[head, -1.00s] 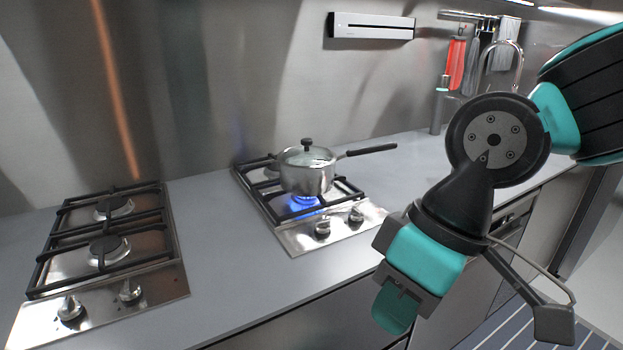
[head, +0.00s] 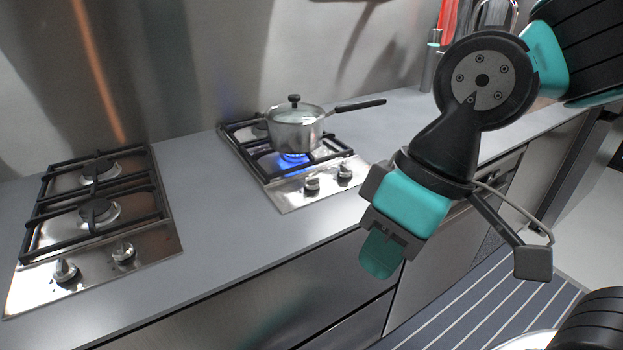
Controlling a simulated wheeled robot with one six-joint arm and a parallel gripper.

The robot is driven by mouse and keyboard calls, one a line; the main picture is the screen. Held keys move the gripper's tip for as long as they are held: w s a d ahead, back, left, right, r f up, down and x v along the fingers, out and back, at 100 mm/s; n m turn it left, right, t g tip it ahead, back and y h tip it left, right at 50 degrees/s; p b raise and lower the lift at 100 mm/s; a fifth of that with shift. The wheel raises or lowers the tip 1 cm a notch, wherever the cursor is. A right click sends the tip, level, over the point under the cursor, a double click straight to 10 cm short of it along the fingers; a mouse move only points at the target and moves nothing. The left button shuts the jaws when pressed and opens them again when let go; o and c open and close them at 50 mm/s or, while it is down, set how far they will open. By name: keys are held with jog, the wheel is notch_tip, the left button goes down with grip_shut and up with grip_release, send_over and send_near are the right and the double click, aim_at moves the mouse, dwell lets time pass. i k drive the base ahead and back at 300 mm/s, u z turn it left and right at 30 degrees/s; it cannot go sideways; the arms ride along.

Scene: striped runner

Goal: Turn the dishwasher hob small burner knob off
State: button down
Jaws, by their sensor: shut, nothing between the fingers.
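The right hob (head: 277,206) is a steel plate with black grates set in the grey counter. It has two knobs at its front, a left knob (head: 312,186) and a right knob (head: 345,174). A blue flame (head: 292,161) burns on its front burner under a lidded steel pot (head: 297,132). I cannot tell which knob serves the small burner. My gripper (head: 382,258) is shut and empty, pointing down in front of the counter edge, to the right of and nearer than both knobs. It touches neither knob.
A second hob (head: 150,255) with two unlit burners and two knobs lies at the left. The pot's black handle (head: 360,105) points right. Steel drawer fronts (head: 290,290) stand below the counter. A striped runner (head: 470,300) lies on the floor at the lower right.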

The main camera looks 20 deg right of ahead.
aim_at(313, 183)
jog(key=u, duration=0.1)
jog(key=k, duration=1)
jog(key=z, duration=1)
jog(key=i, duration=0.8)
jog(key=u, duration=0.6)
jog(key=i, duration=0.75)
jog(key=u, duration=0.8)
